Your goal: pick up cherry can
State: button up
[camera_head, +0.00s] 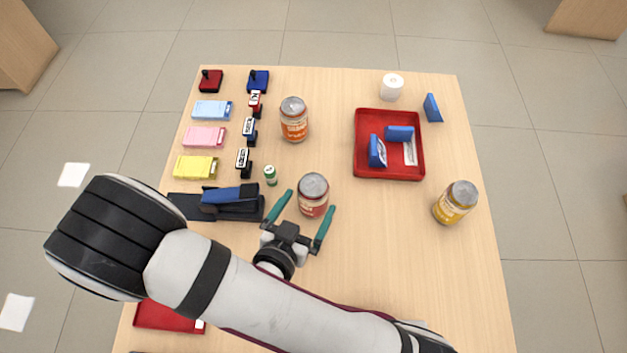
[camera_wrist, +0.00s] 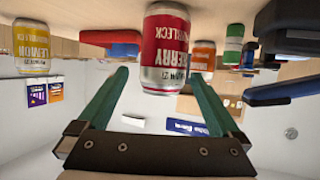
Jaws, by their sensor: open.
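The cherry can (camera_head: 313,197) is red with a silver top and stands upright near the middle of the table. In the wrist view, which is upside down, the cherry can (camera_wrist: 165,48) shows its red label straight ahead. My gripper (camera_head: 311,202) is open, with its two green fingers pointing at the can, one toward each side. In the wrist view my gripper (camera_wrist: 155,74) is empty, and the can is at or just beyond the fingertips. I cannot tell whether either finger touches it.
A dark stapler (camera_head: 230,200) and a small green-and-white bottle (camera_head: 270,176) are close on the left. An orange can (camera_head: 294,120) stands behind. A yellow lemon can (camera_head: 455,203) and a red tray (camera_head: 390,174) are to the right. Table between them is clear.

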aim_at(318, 182)
jog(key=x, duration=0.7)
jog(key=shift+w+r, duration=0.1)
jog(key=shift+w, duration=0.4)
jog(key=shift+a, duration=0.1)
grip_shut()
